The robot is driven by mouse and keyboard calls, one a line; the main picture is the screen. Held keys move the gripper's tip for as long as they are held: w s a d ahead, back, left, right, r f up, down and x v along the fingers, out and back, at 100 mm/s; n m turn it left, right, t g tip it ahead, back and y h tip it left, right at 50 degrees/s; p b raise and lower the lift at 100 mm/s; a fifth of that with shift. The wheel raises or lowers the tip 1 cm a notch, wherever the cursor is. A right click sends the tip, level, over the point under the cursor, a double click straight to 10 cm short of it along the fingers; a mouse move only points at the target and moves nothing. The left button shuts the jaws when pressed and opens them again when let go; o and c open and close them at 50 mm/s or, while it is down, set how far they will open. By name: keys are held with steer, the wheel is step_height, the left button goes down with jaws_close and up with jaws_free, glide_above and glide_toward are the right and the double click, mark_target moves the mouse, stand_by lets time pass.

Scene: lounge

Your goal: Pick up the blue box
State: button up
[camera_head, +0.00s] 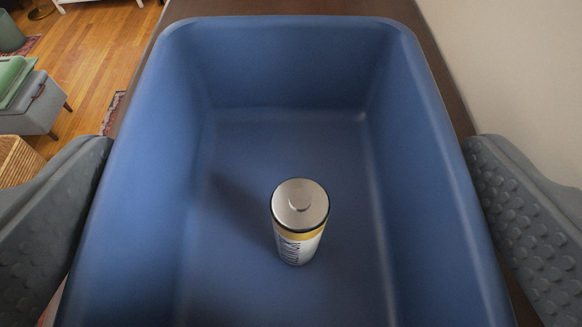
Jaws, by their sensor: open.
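The blue box (285,68) is a large open-topped bin that fills the middle of the view. It stands on a dark brown wooden surface. My gripper (290,215) is open, with one grey studded finger on each side of the box. The left finger is by the left wall and the right finger by the right wall. I cannot tell whether either touches. The near end of the box is out of view.
The dark wooden surface (440,60) shows in strips around the box. A pale wall (510,80) rises close on the right. At the left lie a wooden floor (100,50), a grey ottoman (38,105) with green items on it, and a wicker basket (18,160).

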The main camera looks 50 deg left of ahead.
steer(key=c, duration=0.9)
steer(key=shift+r, duration=0.1)
